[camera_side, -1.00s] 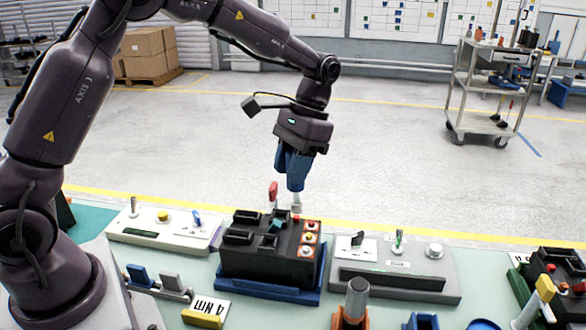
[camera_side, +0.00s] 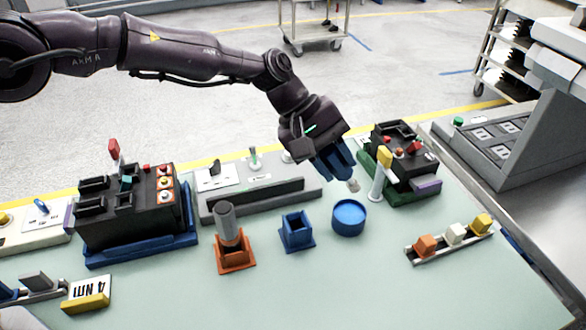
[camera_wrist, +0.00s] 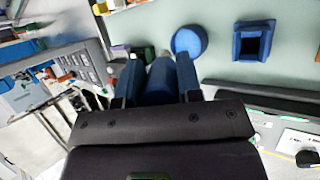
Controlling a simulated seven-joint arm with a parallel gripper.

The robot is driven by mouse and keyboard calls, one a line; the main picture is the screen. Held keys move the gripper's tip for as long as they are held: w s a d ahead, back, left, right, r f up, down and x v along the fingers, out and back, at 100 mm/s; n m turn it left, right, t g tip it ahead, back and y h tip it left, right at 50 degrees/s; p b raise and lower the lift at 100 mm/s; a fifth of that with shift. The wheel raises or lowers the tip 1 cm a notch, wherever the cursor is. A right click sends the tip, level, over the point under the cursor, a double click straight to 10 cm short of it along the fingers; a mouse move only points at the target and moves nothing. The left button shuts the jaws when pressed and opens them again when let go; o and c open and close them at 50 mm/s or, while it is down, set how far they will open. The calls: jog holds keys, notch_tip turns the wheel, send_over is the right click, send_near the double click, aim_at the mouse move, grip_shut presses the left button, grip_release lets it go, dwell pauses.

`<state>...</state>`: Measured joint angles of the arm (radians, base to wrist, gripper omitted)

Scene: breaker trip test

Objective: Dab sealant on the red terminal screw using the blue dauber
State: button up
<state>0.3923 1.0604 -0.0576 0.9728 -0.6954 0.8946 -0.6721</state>
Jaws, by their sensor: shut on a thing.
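My gripper (camera_side: 335,168) is shut on the blue dauber (camera_wrist: 161,82), which sits between the two blue fingers in the wrist view. The dauber's pale tip (camera_side: 353,186) points down, just above and behind the round blue pot (camera_side: 348,219), apart from the table. A black breaker (camera_side: 122,212) in a blue cradle stands at the left, away from my gripper. A column of small terminal screws (camera_side: 165,183) with red and orange colours is on its right side; which one is the red screw is too small to tell surely.
An empty square blue holder (camera_side: 297,233) and an orange holder (camera_side: 234,257) with a grey cylinder stand left of the pot. A yellow-topped white post (camera_side: 380,178) and a second breaker (camera_side: 400,148) on a green base are close right of my gripper. Coloured blocks (camera_side: 455,234) sit on a rail.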

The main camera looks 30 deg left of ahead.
jog(key=shift+w, duration=0.1)
jog(key=shift+f+t, duration=0.2)
jog(key=shift+t, duration=0.1)
jog(key=shift+f, duration=2.85)
jog(key=shift+f, duration=0.75)
jog(key=shift+a, duration=0.1)
jog(key=shift+r, duration=3.55)
